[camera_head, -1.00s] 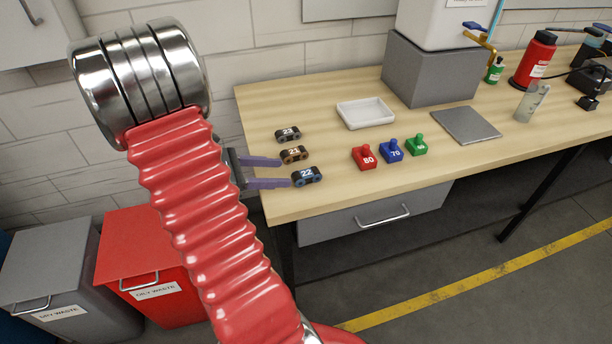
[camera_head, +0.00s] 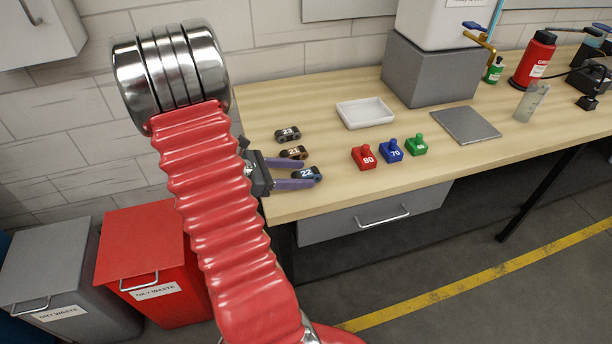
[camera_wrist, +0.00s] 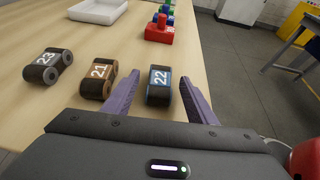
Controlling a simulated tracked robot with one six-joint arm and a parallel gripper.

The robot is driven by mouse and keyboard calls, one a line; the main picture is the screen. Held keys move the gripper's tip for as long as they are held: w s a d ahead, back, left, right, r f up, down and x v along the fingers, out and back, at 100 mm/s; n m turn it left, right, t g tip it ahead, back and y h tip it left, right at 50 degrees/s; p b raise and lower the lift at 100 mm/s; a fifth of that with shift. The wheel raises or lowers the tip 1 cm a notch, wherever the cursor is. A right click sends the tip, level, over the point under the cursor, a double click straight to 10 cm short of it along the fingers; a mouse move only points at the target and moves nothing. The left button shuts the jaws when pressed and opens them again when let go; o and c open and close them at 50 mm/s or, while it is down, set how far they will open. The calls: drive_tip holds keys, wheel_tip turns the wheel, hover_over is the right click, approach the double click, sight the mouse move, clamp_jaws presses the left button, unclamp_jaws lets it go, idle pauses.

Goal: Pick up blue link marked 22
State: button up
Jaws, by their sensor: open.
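The blue link marked 22 (camera_wrist: 160,84) lies on the table in the wrist view, between the two purple fingers of my gripper (camera_wrist: 160,98). The fingers are apart, with a gap to the link on each side. In the head view my gripper (camera_head: 301,174) reaches in from the left, and the link (camera_head: 309,173) shows at its fingertips, partly covered by a finger. The brown link marked 21 (camera_wrist: 99,80) lies just outside the left finger, close to it. The dark grey link marked 23 (camera_wrist: 48,66) lies further left.
Red 80 (camera_head: 363,158), blue 70 (camera_head: 390,151) and green (camera_head: 416,145) blocks stand right of the links. A white tray (camera_head: 365,124) lies behind them, and a grey plate (camera_head: 466,125) lies further right. The table's front edge (camera_head: 330,207) is close to link 22.

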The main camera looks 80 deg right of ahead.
drive_tip(key=shift+x, duration=1.3)
drive_tip(key=shift+c, duration=0.4)
drive_tip(key=c, duration=1.1)
